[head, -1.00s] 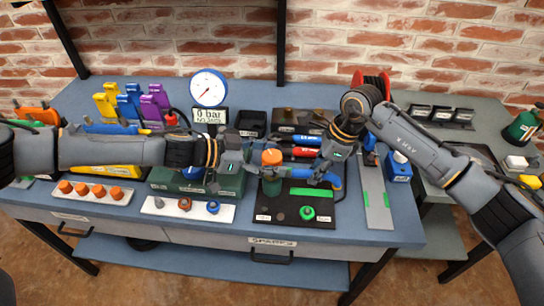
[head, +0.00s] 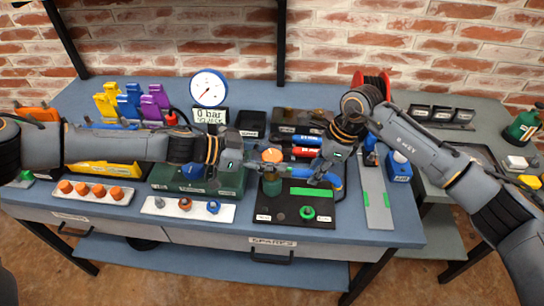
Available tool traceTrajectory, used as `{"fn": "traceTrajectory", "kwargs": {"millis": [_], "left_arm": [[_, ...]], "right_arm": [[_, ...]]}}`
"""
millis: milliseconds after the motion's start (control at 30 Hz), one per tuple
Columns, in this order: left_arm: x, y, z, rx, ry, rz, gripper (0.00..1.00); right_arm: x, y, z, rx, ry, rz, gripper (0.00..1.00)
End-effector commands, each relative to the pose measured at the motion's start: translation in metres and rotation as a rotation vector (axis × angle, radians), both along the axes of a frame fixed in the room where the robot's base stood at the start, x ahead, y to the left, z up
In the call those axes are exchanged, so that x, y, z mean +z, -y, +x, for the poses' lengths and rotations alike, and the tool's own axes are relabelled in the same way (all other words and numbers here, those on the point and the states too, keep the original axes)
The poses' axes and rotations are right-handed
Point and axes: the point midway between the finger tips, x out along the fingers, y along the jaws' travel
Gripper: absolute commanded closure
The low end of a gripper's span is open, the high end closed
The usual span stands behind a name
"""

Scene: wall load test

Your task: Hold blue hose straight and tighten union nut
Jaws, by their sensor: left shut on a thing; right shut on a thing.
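The blue hose (head: 337,182) shows at the right of the black mat (head: 262,214). My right gripper (head: 318,178) is shut on the hose near its end. A green upright fitting (head: 271,186) stands on the mat, with an orange nut (head: 272,154) at its top. My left gripper (head: 262,165) is at the top of this fitting. It appears shut on the orange nut, and its fingers partly cover it. The exact contact is too small to see. A green ring-shaped part (head: 307,212) lies on the mat in front.
A gauge (head: 208,88) with a "0 bar" display (head: 210,116) stands behind. White trays with orange parts (head: 96,190) and mixed fittings (head: 187,207) lie at the front left. A grey strip (head: 377,207) lies right of the mat. A red reel (head: 372,80) stands at the back right.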

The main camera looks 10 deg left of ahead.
Motion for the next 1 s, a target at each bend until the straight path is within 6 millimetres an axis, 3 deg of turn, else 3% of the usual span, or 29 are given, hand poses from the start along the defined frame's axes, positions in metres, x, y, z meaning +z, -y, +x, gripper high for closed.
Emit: {"fn": "traceTrajectory", "kwargs": {"millis": [600, 1000], "left_arm": [[0.0005, 0.0007, 0.0015, -0.44, 0.004, 0.004, 0.87], [0.0007, 0.0002, 0.0007, -0.576, 0.003, 0.003, 0.87]], "right_arm": [[0.0002, -0.0008, -0.0005, 0.002, 0.0, 0.001, 1.0], [0.0004, -0.001, -0.0004, 0.002, 0.0, 0.002, 1.0]]}}
